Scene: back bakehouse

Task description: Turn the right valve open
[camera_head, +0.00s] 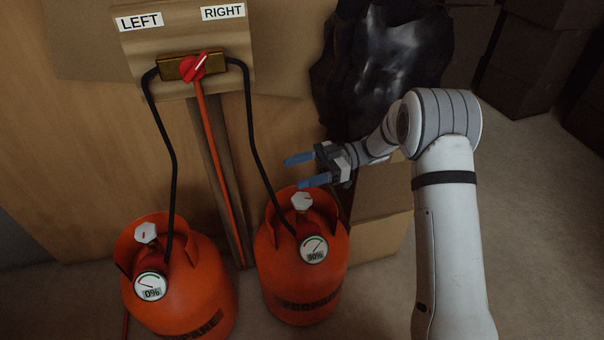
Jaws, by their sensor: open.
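The right valve (302,201) is a pale faceted knob with a small red mark, on top of the right orange gas cylinder (290,270). My gripper (292,172), with blue fingers, is open and empty. It points left, above the right valve in the picture, with a gap between them. The left valve (146,233) is a similar knob on the left cylinder (190,295). The right gauge (314,249) has a high percentage reading, too small to read surely. The left gauge (150,285) appears to read 0%.
A red changeover knob (191,69) sits on a brass block under LEFT and RIGHT labels, its white line toward RIGHT. Black hoses (252,130) run down to the cylinders. A black bag (375,65) and a cardboard box (380,215) stand behind my arm.

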